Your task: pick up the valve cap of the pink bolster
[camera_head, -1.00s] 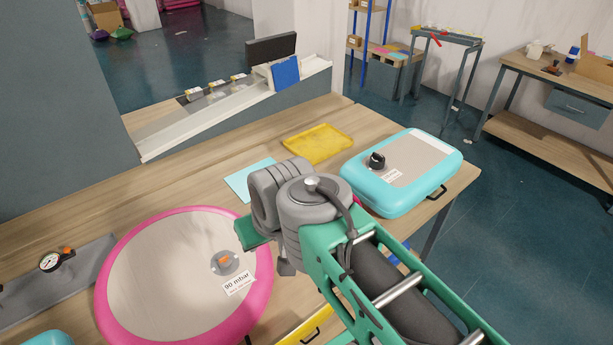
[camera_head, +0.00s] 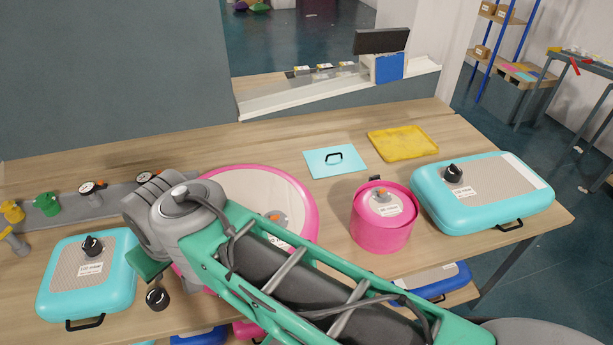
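The pink bolster (camera_head: 370,235) is a short upright pink cylinder on the bench, right of the middle. My gripper's fingers are not visible; the wrist and arm cover that spot. A round black cap-like piece shows just below the wrist; I cannot tell what it rests on.
A large pink disc (camera_head: 306,200) with an orange-capped valve lies partly under my arm. Turquoise cushions with black caps lie at the right (camera_head: 520,212) and left (camera_head: 60,300). A turquoise plate (camera_head: 320,168) and yellow tray (camera_head: 402,143) lie behind. Gauges and fittings stand on a grey strip, left.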

